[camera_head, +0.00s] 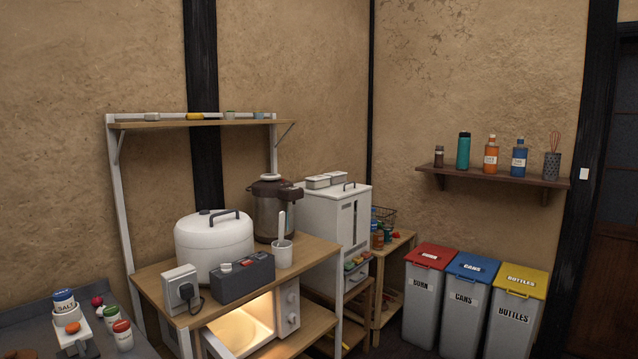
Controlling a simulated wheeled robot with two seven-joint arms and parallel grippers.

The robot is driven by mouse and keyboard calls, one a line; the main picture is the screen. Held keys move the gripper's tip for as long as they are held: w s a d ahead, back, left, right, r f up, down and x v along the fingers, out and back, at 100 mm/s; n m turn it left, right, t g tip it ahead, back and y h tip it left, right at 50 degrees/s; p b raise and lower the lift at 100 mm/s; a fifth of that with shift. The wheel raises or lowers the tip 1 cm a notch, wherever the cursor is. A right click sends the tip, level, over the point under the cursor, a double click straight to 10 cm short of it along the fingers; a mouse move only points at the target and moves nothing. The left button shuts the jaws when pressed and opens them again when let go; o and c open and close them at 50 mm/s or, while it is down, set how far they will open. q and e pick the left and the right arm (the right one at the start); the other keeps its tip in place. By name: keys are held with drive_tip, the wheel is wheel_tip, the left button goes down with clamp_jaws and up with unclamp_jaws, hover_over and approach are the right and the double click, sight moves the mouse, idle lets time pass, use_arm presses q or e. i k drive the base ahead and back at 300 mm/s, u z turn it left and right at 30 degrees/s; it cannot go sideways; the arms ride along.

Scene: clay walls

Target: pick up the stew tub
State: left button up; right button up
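I cannot make out anything that is clearly a stew tub. A small white tub with a red lid (122,334) and a faint label stands on the dark counter at the lower left, but its label is too small to read. A microwave (289,308) with a lit interior sits on the shelf under the rack's top, and I see no tub in the part that shows. Neither of my grippers is in view.
A wooden rack top (318,249) holds a white rice cooker (213,250), a dark box (243,279) and a brown air pot (275,212). Salt containers (66,306) stand at the lower left. Labelled bins (470,300) stand right, below a wall shelf (490,183).

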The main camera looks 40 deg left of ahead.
sight(320, 181)
drive_tip(key=z, duration=0.75)
drive_tip(key=k, duration=1)
drive_tip(key=z, duration=0.05)
drive_tip(key=i, duration=2.2)
drive_tip(key=u, duration=0.95)
drive_tip(key=i, duration=2)
drive_tip(key=u, duration=1)
drive_tip(key=i, duration=1.55)
drive_tip(key=u, duration=2.05)
drive_tip(key=i, duration=0.7)
drive_tip(key=u, duration=0.65)
